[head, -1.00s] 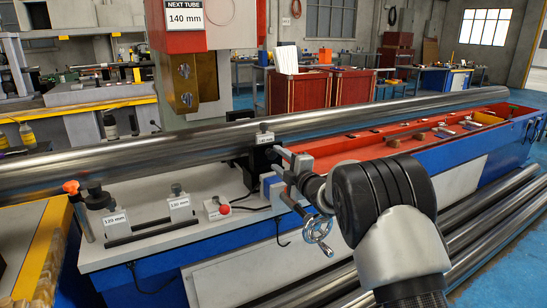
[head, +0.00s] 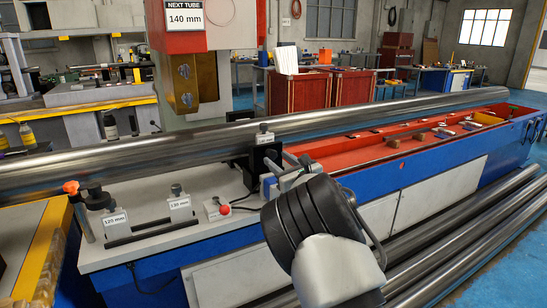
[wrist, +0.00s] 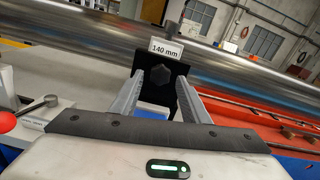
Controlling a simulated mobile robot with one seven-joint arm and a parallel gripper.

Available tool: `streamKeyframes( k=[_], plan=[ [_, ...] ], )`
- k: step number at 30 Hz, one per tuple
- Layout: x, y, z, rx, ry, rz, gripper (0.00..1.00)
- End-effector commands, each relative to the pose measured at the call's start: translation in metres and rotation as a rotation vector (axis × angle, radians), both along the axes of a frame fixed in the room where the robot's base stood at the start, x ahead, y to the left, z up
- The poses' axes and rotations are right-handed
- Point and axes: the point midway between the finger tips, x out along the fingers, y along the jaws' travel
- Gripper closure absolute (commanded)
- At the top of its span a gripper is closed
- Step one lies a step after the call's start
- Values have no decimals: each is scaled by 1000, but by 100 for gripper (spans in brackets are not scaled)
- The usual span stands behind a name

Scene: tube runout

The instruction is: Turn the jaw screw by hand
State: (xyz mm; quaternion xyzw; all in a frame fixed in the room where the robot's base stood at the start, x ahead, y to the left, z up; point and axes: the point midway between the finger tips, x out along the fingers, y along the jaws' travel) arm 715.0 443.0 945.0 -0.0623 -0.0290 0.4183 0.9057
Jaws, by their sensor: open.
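A long steel tube (head: 200,138) lies across the blue machine. In the head view my gripper (head: 288,167) is just right of the block, partly covered by my arm. The handwheel of the jaw screw is hidden behind my arm now.
Small blocks labelled 120 mm (head: 115,222) and 130 mm (head: 180,207) stand on the white bench top, left of a red button (head: 224,210). A sign reads NEXT TUBE 140 mm (head: 184,17). A red trough (head: 375,150) runs right. Loose tubes (head: 465,240) lie below.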

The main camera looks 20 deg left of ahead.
Motion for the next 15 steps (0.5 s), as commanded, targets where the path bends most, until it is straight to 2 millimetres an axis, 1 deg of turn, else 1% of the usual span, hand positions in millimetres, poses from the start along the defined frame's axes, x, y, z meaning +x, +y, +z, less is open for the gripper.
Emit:
streamKeyframes(
  k=[8, 15],
  plan=[
    [1, 1, 0, 3, 4, -1, 58],
    [9, 9, -1, 2, 4, -1, 58]
  ],
)
